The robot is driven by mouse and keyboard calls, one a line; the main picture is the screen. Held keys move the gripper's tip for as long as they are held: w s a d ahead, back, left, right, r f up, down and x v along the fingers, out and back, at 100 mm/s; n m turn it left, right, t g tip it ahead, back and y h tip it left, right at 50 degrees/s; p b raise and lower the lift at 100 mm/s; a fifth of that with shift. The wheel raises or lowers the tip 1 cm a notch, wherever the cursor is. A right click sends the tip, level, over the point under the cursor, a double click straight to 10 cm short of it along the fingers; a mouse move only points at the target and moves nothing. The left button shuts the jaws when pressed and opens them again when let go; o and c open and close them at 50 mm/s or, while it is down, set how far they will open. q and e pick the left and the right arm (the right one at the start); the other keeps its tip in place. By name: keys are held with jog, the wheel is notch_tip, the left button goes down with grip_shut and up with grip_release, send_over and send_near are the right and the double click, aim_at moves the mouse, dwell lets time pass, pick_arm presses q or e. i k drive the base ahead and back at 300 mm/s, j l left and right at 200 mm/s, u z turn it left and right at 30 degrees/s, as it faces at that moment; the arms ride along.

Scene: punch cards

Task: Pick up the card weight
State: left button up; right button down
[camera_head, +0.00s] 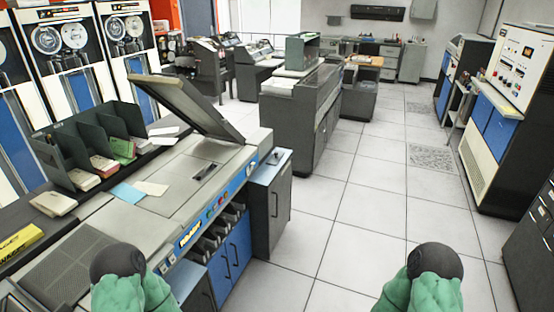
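A small dark, narrow block (206,172) lies on the grey top of the card machine (170,190), near the foot of its raised lid. It may be the card weight, but it is too small to be sure. A second small dark item (276,157) sits on the low grey cabinet to the right of the machine. Two green arm parts of mine with dark round ends show at the bottom edge, one at left and one at right. No gripper fingers show in this view. Nothing is seen touching either small dark item.
A dark green card rack (98,145) with card stacks stands on the machine's left. Blue and cream cards (150,188) lie flat beside it. The raised lid (187,103) slants above the machine's back. Open tiled floor (330,230) lies to the right; blue-and-white cabinets (500,125) line the far right.

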aim_at(274, 160)
jog(key=i+l+u, duration=0.2)
jog(key=i+l, duration=0.65)
jog(key=i, duration=0.35)
jog(key=i+l+u, duration=0.2)
jog(key=i+l, duration=0.85)
jog(key=i, duration=0.15)
